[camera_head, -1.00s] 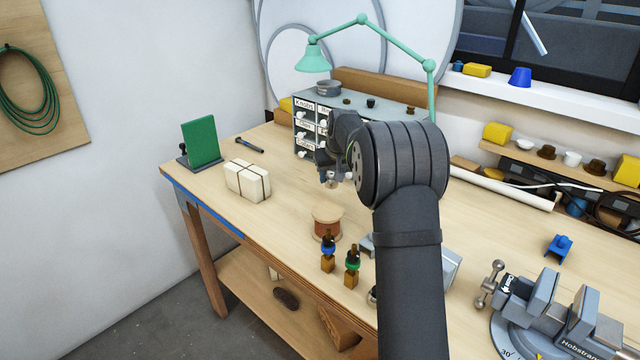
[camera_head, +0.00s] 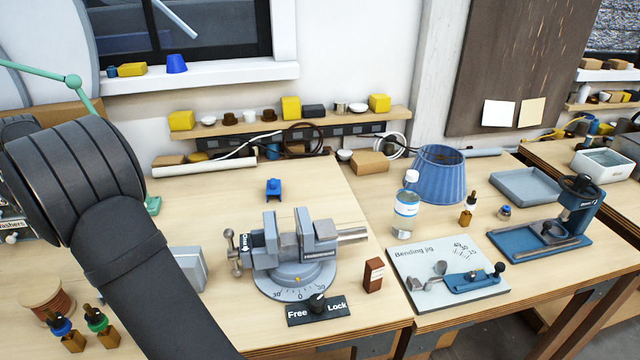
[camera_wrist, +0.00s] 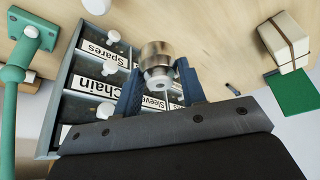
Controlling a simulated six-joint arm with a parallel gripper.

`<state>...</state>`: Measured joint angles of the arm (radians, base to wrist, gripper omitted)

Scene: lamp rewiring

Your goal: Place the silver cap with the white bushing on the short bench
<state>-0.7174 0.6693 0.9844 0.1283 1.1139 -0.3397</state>
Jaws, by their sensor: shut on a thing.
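In the wrist view my gripper (camera_wrist: 158,74) is shut on a silver cap (camera_wrist: 156,50), with a white bushing (camera_wrist: 157,78) at its near end. The blue fingers are on either side of it. Labelled drawers (camera_wrist: 100,100) show behind it. In the head view only my dark arm shows at the left; the gripper and cap are out of sight there. A bench (camera_head: 455,334) with a bending jig stands right of the vise bench (camera_head: 330,200); I cannot tell for sure which is the short bench.
A vise (camera_head: 296,250) stands on the left bench. The bending jig (camera_head: 465,281), a bottle (camera_head: 406,210), a blue pleated shade (camera_head: 438,172), a grey tray (camera_head: 530,187) and a blue press (camera_head: 560,225) occupy the right bench.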

